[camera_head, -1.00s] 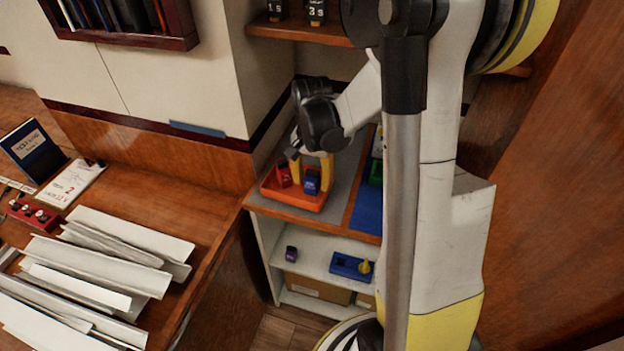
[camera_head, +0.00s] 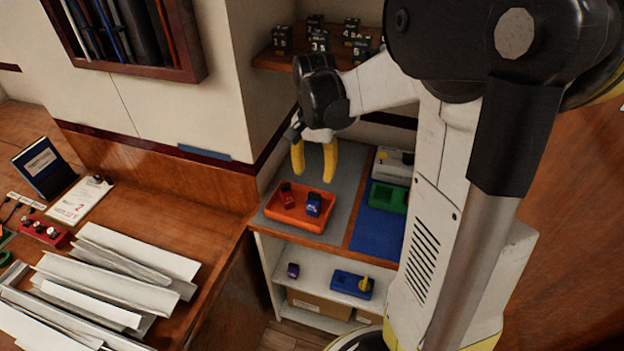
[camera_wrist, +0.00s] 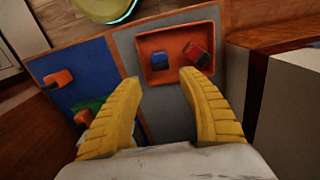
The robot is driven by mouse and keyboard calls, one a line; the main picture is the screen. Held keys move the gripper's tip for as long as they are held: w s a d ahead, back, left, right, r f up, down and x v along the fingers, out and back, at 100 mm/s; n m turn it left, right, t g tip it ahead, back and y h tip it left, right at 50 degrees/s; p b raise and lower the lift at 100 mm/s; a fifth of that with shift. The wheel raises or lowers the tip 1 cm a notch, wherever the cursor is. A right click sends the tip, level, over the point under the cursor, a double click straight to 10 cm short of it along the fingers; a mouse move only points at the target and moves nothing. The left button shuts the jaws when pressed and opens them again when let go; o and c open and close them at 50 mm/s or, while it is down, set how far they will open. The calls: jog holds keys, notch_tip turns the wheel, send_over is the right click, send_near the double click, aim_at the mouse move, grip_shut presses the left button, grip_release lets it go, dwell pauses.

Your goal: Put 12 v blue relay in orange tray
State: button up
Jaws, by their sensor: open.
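The blue relay (camera_head: 314,204) sits inside the orange tray (camera_head: 300,224), in its right part, beside a red relay (camera_head: 288,196). In the wrist view the blue relay (camera_wrist: 159,60) lies in the left part of the tray (camera_wrist: 180,82), with the red relay (camera_wrist: 197,54) to its right. My gripper (camera_head: 314,177) is open and empty above the tray, its yellow fingers spread apart. In the wrist view my gripper (camera_wrist: 152,88) shows nothing between its fingers. I cannot read the voltage on the blue relay.
A blue mat (camera_head: 376,228) with a green holder (camera_head: 388,196) is right of the tray. A purple relay (camera_head: 293,270) and a blue holder with a yellow piece (camera_head: 352,284) stand on the shelf below. Several black relays (camera_head: 318,40) stand on the upper shelf. White trunking pieces cover the left bench.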

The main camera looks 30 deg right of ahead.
jog(key=s+a+r+n+t, duration=0.3)
jog(key=s+a+r+n, duration=0.1)
jog(key=a, duration=0.3)
jog(key=s+a+r+n+t, duration=0.4)
jog(key=s+a+n, duration=0.3)
jog(key=shift+a, duration=0.35)
